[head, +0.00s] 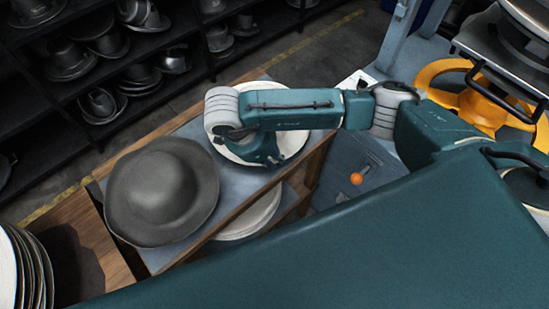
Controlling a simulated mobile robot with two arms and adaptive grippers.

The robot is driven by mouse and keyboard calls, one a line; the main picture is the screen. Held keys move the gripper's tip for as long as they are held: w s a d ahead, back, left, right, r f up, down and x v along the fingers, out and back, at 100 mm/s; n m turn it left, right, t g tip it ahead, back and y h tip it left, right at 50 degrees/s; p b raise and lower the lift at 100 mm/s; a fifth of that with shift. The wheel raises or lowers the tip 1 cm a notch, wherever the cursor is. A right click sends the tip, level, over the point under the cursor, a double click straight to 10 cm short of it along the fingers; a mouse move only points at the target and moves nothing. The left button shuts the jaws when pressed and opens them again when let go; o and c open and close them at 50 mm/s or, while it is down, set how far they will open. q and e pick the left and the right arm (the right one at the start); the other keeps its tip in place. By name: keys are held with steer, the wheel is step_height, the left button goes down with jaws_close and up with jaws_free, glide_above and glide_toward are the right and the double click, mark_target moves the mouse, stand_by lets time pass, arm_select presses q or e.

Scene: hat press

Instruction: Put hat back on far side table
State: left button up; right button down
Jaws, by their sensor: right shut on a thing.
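A dark grey hat (160,187) with a rounded crown and wide brim is at the left end of the blue-grey-topped side table (196,130), crown up. A pale round piece (293,143) is farther right on the same top, partly covered by my right arm. My right gripper (272,160) points down at this pale piece, apart from the grey hat. It is shut at the pale piece, but its fingertips are mostly hidden, so the exact contact is unclear. My left gripper is out of view.
Pale discs (252,217) lie on the table's lower shelf. Black racks (130,60) with metal hat forms stand behind. A stack of plates (22,265) is at lower left. A yellow machine part (447,75) and a small orange ball (356,179) are on the right.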

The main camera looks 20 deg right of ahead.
steer(key=shift+f, duration=0.3)
steer(key=shift+f, duration=0.15)
steer(key=c, duration=1.7)
jaws_free()
steer(key=shift+c, duration=0.2)
steer(key=v, duration=1.2)
